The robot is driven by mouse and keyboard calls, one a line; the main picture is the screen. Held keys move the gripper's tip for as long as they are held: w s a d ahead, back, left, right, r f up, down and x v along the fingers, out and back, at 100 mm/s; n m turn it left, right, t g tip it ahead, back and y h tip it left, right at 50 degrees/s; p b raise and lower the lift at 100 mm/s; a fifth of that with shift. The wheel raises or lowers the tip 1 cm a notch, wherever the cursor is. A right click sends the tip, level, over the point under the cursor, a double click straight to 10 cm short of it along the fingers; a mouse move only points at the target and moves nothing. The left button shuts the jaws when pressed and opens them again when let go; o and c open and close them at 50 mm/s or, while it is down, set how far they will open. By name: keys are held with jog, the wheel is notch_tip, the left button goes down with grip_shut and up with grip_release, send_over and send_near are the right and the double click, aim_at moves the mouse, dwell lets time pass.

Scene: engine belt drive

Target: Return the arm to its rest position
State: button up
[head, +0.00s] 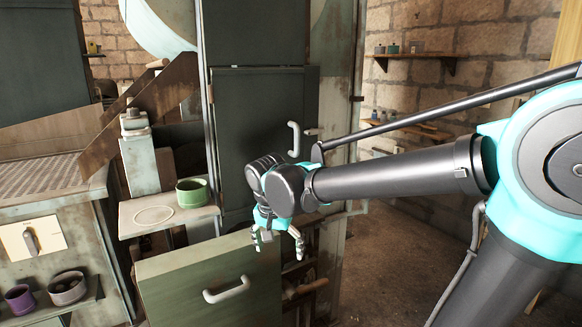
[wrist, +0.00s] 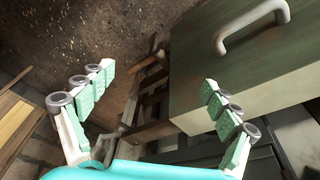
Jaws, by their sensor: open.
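My arm (head: 395,175) reaches in from the right side of the head view, with its wrist bent down. My gripper (head: 279,248) hangs at its end, fingers pointing down, beside the upper right corner of a green drawer front (head: 180,275). In the wrist view my gripper (wrist: 158,82) shows its two fingers wide apart with nothing between them. The drawer (wrist: 260,75) and its pale handle (wrist: 250,28) lie at the upper right there. In the head view the drawer handle (head: 226,290) is left of and below my gripper.
A dark cabinet door (head: 255,130) with a pale handle (head: 294,139) stands behind my wrist. A green bowl (head: 193,192) sits on a small ledge (head: 137,221) at the left. A purple cup (head: 19,298) stands on a low shelf. Floor (head: 400,260) shows below my arm.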

jog(key=s+d+f+n+t, duration=0.1)
jog(key=s+d+f, duration=0.2)
jog(key=d+f, duration=0.4)
jog(key=s+d+f+n+y, duration=0.1)
jog(key=d+f, duration=0.6)
jog(key=d, duration=0.8)
jog(key=s+n, duration=0.1)
jog(key=s, duration=0.1)
jog(key=shift+s+t, duration=0.3)
jog(key=shift+t, duration=0.1)
jog(key=shift+f, duration=0.1)
